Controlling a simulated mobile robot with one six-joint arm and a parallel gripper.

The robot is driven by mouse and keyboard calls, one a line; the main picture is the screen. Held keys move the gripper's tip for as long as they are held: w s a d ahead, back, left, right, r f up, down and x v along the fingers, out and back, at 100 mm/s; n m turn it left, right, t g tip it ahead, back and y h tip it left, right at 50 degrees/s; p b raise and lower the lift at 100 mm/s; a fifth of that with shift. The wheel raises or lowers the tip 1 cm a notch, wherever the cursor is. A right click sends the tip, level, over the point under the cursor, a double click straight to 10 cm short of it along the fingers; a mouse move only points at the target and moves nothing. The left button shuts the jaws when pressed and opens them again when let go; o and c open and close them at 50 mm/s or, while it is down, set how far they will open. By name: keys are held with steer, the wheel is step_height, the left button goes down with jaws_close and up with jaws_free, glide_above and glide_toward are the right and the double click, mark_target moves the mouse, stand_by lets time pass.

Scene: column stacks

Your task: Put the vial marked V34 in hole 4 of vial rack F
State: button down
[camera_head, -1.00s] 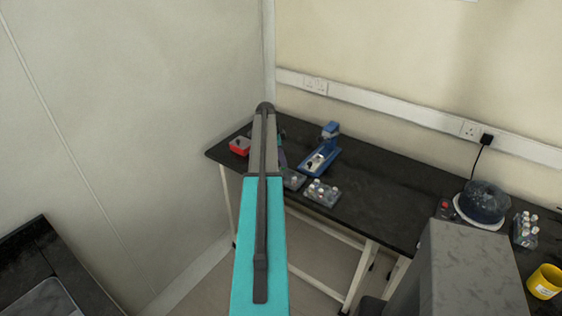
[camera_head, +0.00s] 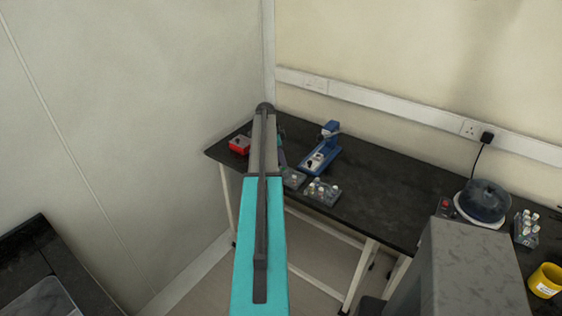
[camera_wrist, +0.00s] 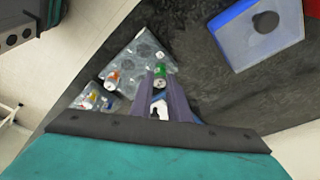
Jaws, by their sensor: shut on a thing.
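In the wrist view, my gripper (camera_wrist: 160,82) is shut on a vial (camera_wrist: 160,70) with a green top, seen between the fingertips. I cannot read its marking. It is over or at the right edge of a grey vial rack (camera_wrist: 128,60), which has several empty round holes and one orange-topped vial (camera_wrist: 112,78). I cannot tell whether the held vial touches the rack. The rack also shows in the head view (camera_head: 294,181), partly hidden behind my arm. Rack letters and hole numbers are not legible.
A second rack (camera_head: 322,193) with several vials stands beside the first. A blue device (camera_head: 322,150) stands behind, and a red box (camera_head: 239,145) lies to the left. A round device (camera_head: 483,200), another vial rack (camera_head: 526,228) and a yellow container (camera_head: 545,280) are at right. The middle bench is clear.

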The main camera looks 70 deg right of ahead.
steer(key=shift+f+b, duration=0.4)
steer(key=shift+f, duration=0.2)
stand_by(0.4)
steer(key=c, duration=1.6)
jaws_free()
steer(key=o, duration=0.3)
steer(key=shift+s, duration=0.1)
steer(key=shift+r, duration=0.2)
steer(key=shift+r+p, duration=0.95)
steer(key=shift+r, duration=1.85)
